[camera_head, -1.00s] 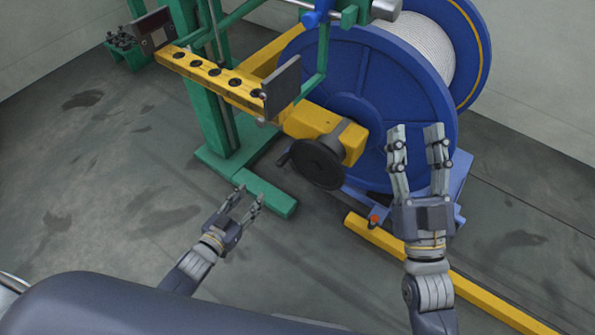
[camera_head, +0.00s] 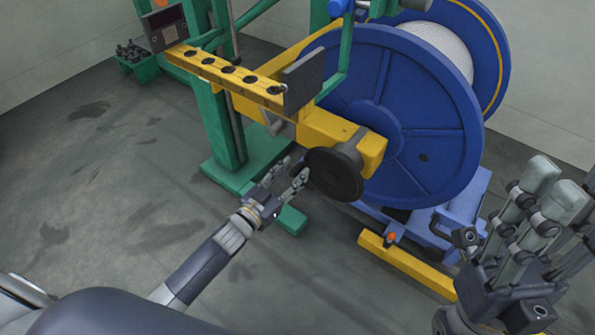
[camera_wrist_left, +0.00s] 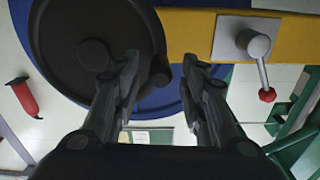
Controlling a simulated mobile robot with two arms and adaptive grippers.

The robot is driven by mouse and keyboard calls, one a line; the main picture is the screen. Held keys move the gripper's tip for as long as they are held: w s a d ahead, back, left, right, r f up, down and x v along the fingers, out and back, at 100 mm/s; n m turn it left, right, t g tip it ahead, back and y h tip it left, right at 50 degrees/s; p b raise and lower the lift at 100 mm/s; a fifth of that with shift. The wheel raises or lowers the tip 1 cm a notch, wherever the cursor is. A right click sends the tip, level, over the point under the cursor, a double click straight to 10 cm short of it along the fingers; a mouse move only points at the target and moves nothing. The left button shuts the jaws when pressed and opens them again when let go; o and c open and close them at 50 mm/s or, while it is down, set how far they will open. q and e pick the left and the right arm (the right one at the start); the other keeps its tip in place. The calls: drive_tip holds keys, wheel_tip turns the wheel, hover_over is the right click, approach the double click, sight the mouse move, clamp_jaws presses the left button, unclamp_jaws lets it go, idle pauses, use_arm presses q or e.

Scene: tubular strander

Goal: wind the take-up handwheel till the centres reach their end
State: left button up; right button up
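The black take-up handwheel (camera_head: 335,173) sits on the end of the yellow arm, in front of the blue reel (camera_head: 440,135). In the left wrist view the handwheel (camera_wrist_left: 75,45) fills the upper left, and its small dark grip (camera_wrist_left: 158,72) shows between my fingertips. My left gripper (camera_head: 292,174) is just left of the wheel; in the left wrist view its fingers (camera_wrist_left: 160,65) are apart. I cannot tell whether they touch the grip. My right gripper (camera_head: 565,190) is open and empty at the lower right. The reel's centres are not clearly visible.
A yellow beam with round holes (camera_head: 225,72) and a grey plate (camera_head: 303,78) stand above the wheel. A yellow floor rail (camera_head: 405,265) lies below the reel. A lever with a red knob (camera_wrist_left: 267,95) is right of the wheel in the wrist view.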

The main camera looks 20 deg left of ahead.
use_arm(q)
drive_tip(key=shift+x, duration=1.35)
clamp_jaws()
